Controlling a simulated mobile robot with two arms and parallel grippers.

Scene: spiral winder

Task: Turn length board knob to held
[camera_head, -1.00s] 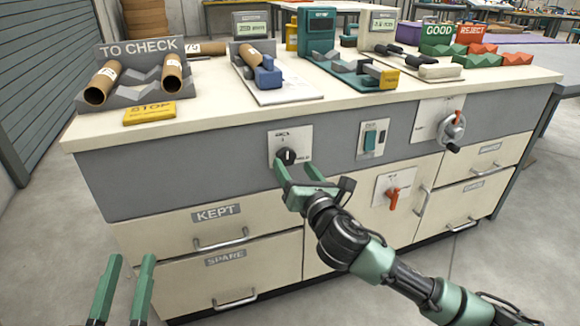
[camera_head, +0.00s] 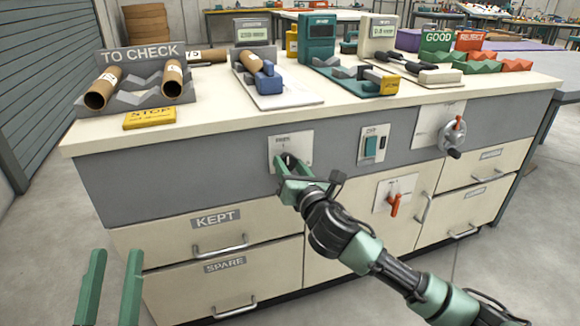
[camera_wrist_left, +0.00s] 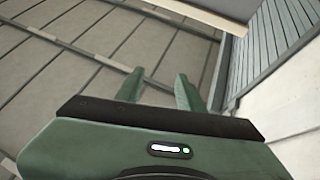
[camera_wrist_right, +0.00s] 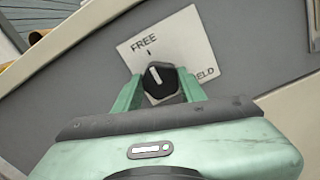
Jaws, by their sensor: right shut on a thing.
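The length board knob (camera_wrist_right: 158,79) is black with a white pointer line and sits on a white plate (camera_head: 303,143) on the cabinet's grey front. In the right wrist view the pointer aims up toward the FREE mark; the other label, ending in "ELD", is partly hidden by my gripper. My right gripper (camera_head: 284,166) is at the plate, its green fingers on both sides of the knob and shut on it, as the right wrist view (camera_wrist_right: 160,88) also shows. My left gripper (camera_head: 108,285) is open and empty, low at the left, away from the cabinet; it also shows in the left wrist view (camera_wrist_left: 158,88).
A green rocker switch (camera_head: 371,146), a crank wheel (camera_head: 453,136) and a red lever (camera_head: 394,203) are right of the knob. Drawers labelled KEPT (camera_head: 218,217) and SPARE (camera_head: 225,265) lie below. The floor at left is clear.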

